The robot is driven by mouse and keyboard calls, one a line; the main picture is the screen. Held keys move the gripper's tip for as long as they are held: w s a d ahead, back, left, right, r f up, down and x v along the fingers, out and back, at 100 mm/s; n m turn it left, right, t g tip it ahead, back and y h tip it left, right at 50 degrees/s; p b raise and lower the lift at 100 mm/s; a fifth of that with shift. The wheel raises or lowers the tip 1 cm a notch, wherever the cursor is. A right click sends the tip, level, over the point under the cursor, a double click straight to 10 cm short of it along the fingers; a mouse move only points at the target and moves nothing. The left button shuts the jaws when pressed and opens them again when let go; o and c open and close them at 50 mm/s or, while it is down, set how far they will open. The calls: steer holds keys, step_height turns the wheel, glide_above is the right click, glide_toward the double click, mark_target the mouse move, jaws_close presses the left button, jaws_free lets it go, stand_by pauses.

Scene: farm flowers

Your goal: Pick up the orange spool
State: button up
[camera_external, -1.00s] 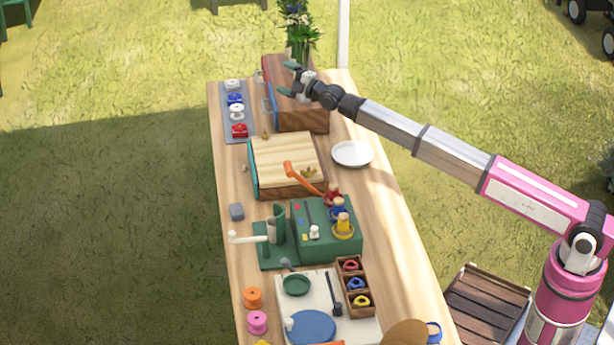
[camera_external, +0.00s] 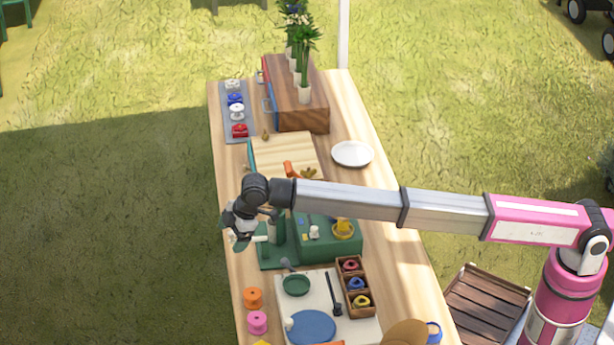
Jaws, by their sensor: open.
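The orange spool (camera_external: 252,298) stands on the left edge of the wooden table, just behind a pink spool (camera_external: 257,322). My gripper (camera_external: 238,238) is open and points downward near the table's left edge. In the picture it is above the orange spool, apart from it and farther along the table. It overlaps the white handle of a green device, and I cannot tell if they touch. Nothing shows between its fingers.
A white board (camera_external: 325,280) with a green dish (camera_external: 296,285) and a blue disc (camera_external: 311,327) lies right of the spools. A compartment box (camera_external: 345,284) and a green box (camera_external: 328,243) stand farther right and behind. A white plate (camera_external: 353,154) lies toward the back.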

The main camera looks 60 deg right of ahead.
mark_target(250, 294)
steer(key=s+a+f+g+h, duration=0.1)
steer(key=s+a, duration=0.1)
steer(key=s, duration=0.1)
steer(key=s+a+m+g+h, duration=0.1)
steer(key=s+a, duration=0.1)
steer(key=s, duration=0.2)
steer(key=s+a+f+g+h, duration=0.1)
steer(key=s+a, duration=0.1)
steer(key=s, duration=0.2)
steer(key=shift+s+a+f+m+g, duration=0.1)
steer(key=shift+s+f+m+g, duration=0.1)
steer(key=shift+f+m+g, duration=0.15)
step_height(250, 294, down, 5)
steer(key=shift+w+a+f, duration=0.1)
steer(key=shift+a+f, duration=0.1)
steer(key=shift+f, duration=1.25)
steer(key=shift+w+a+f, duration=0.1)
steer(key=shift+a+f, duration=0.05)
steer(key=shift+f, duration=1.25)
steer(key=c, duration=1)
